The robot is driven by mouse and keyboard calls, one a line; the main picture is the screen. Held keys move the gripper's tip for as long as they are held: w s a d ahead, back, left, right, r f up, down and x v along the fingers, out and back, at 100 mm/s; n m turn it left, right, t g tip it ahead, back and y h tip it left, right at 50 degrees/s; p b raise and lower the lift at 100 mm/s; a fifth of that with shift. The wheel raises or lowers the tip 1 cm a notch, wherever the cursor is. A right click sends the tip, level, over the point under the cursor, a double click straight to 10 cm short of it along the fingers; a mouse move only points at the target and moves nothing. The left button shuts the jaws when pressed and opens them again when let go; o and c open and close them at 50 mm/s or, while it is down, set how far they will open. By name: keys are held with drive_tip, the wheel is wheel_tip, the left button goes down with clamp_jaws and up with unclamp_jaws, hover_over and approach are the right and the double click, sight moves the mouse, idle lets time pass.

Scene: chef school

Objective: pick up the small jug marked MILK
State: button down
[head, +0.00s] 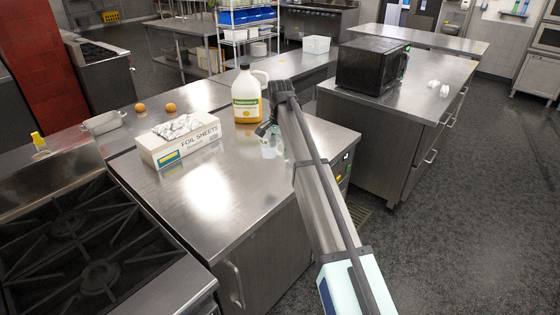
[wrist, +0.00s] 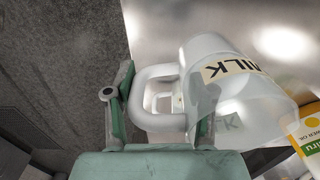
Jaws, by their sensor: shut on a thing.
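The small jug is translucent white with a cream MILK label. In the wrist view the jug (wrist: 235,95) lies to the right of centre, with its loop handle (wrist: 155,72) toward the left. My gripper (wrist: 168,88) is shut on the jug at its handle, one finger on each side of it. In the head view the jug (head: 270,150) is small and pale by the counter's right edge, partly covered by my gripper (head: 266,131). I cannot tell whether its base touches the counter.
A large jug with a green and yellow label (head: 246,97) stands just behind. A foil sheets box (head: 180,143) lies to the left, with two eggs (head: 170,107) and a metal tray (head: 104,123) beyond. The steel counter's front (head: 220,205) is clear. A stove (head: 85,250) adjoins it.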

drive_tip(key=shift+r+b, duration=0.95)
drive_tip(key=shift+r, duration=3.2)
